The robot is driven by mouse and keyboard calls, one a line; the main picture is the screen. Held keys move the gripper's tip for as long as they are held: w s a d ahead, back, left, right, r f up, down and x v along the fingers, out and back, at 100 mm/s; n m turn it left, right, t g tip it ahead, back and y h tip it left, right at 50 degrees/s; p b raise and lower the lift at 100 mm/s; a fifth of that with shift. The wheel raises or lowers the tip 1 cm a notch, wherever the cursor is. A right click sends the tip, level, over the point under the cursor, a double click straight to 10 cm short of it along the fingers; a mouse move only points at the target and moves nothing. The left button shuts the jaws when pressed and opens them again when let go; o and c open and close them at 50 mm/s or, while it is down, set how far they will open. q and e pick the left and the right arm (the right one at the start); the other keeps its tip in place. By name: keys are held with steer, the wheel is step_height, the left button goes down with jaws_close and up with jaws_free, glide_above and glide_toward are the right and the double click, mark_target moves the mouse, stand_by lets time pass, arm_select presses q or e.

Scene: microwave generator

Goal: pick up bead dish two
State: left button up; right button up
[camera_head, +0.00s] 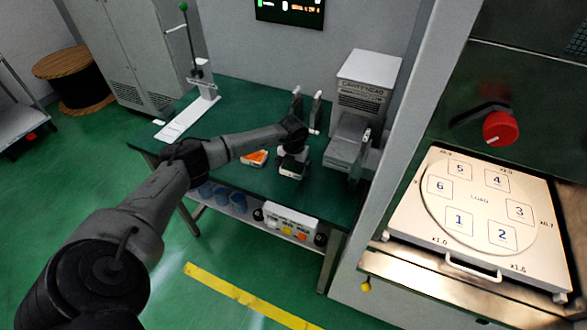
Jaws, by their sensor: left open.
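My left arm reaches in from the left over the green bench, and its wrist bends down above the bench top. My left gripper (292,168) is open, low over the middle of the bench. A small dish with orange contents (255,157) lies on the bench just left of the gripper, partly covered by my forearm. No number can be read on it, so I cannot tell whether it is bead dish two. What lies directly under the gripper is hidden. My right gripper is not in view.
A grey machine (362,105) stands at the bench's back right. A white stand (190,118) is at the left. Blue cups (222,196) and a control box (290,226) sit below the bench top. A white numbered loading plate (480,225) lies at the right.

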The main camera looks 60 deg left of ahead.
arm_select(q)
steer(key=c, duration=0.7)
steer(key=shift+o, duration=0.2)
